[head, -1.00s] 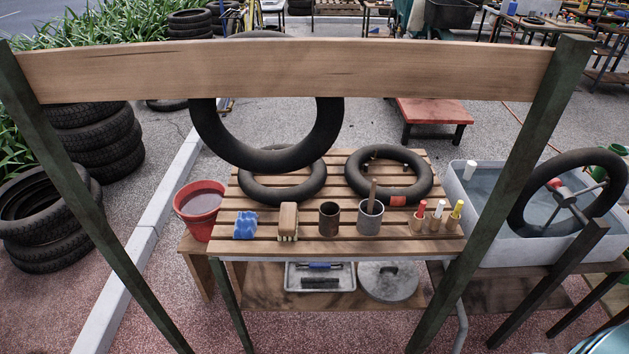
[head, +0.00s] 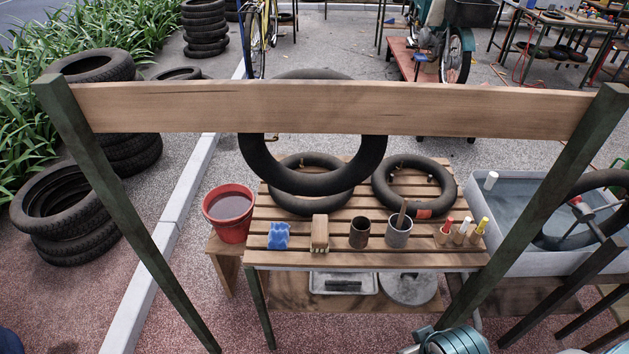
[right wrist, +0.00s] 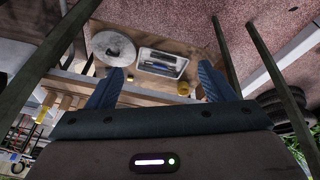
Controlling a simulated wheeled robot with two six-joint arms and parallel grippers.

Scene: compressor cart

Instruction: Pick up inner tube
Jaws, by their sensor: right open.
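A large black inner tube (head: 313,183) hangs upright at the wooden crossbeam (head: 330,107), which hides its upper part; its top edge shows above the beam. A second black tube (head: 290,205) lies on the slatted table (head: 320,258), partly covered by the hanging one. A third tube (head: 414,207) with an orange-red patch lies to its right. My right gripper (right wrist: 160,67) is open and empty in the right wrist view, with the lower shelf and its tray beyond its fingers. In the head view only my teal right arm shows at the bottom. My left gripper is out of view.
Dark green posts (head: 127,213) carry the crossbeam. A water tub (head: 510,262) stands right. A metal tray (right wrist: 163,63) and round lid (right wrist: 113,47) lie on the lower shelf.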

